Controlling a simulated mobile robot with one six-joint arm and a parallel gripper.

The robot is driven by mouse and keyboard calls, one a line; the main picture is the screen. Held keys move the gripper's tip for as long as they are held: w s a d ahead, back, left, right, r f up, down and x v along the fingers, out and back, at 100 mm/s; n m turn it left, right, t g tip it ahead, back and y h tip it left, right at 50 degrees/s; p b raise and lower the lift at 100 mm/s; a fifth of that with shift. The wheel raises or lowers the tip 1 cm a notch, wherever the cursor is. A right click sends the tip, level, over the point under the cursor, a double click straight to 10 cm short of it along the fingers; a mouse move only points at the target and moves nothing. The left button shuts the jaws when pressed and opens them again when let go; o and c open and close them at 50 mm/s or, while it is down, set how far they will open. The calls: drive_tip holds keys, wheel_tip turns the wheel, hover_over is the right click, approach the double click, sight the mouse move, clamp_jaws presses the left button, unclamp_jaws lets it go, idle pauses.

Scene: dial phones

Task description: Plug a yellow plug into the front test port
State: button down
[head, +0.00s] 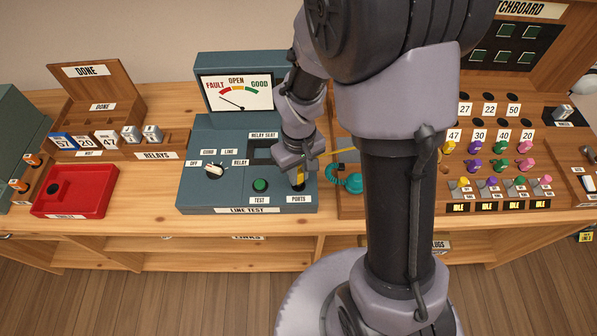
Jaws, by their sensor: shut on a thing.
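The line test box (225,191) is a blue-grey console on the bench, left of centre, with a meter (237,92) whose needle lies toward FAULT. My gripper (299,180) is at the right side of its front panel, just above the PORTS label (299,199). It is shut on a yellow plug (300,178), which points down at the port area. I cannot tell whether the plug's tip is inside the front port, because the gripper and plug cover the ports.
A teal coiled cord (345,181) lies right of the test box. The switchboard (490,150) with coloured plugs stands on the right, partly behind my arm. A red tray (75,190) and relays rack (160,155) are on the left. The test button (260,185) is near my gripper.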

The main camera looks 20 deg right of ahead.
sight(299, 172)
drive_tip(key=shift+f+b, duration=1.1)
drive_tip(key=shift+f, duration=0.15)
drive_tip(key=c, duration=1)
unclamp_jaws()
drive_tip(key=shift+r, duration=0.15)
drive_tip(key=shift+r+p, duration=3.15)
drive_tip(key=shift+r, duration=0.5)
wheel_tip(299, 172, up, 4)
drive_tip(key=p, duration=0.3)
drive_tip(key=shift+r+p, duration=0.15)
drive_tip(key=shift+p, duration=0.15)
